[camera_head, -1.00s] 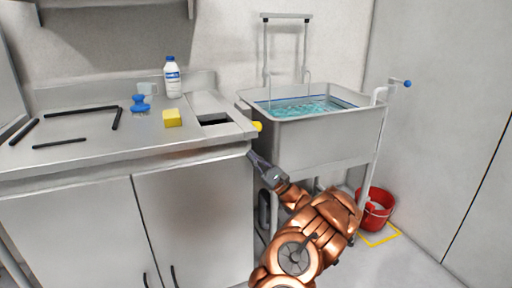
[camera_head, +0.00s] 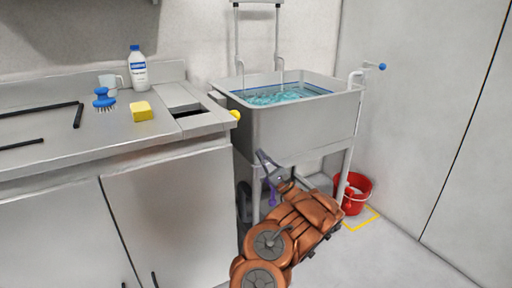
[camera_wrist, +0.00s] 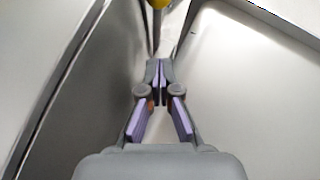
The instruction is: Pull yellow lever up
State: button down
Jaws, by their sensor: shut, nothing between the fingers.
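A yellow rounded knob (camera_head: 235,115), which looks like the end of the yellow lever, sticks out at the counter's right end, beside the sink's left wall. It also shows at the top edge of the wrist view (camera_wrist: 158,3). My gripper (camera_head: 262,156) is below and right of the knob, in front of the sink, apart from it. In the wrist view my gripper (camera_wrist: 159,70) is shut and empty, with its fingertips together and the knob beyond them. The rest of the lever is hidden.
The sink (camera_head: 290,130) holds water. A blue-handled lever (camera_head: 382,67) is at its right. On the counter (camera_head: 90,140) are a yellow sponge (camera_head: 141,112), blue brush (camera_head: 104,98), white bottle (camera_head: 138,70) and black bars. A red bucket (camera_head: 355,196) stands on the floor.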

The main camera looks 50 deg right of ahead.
jog(key=s+a+r+b+x, duration=0.1)
jog(key=x, duration=1)
jog(key=shift+s+a+r+h+b, duration=0.2)
jog(key=shift+r+h+b, duration=0.1)
jog(key=shift+r+b, duration=0.1)
jog(key=shift+r, duration=0.15)
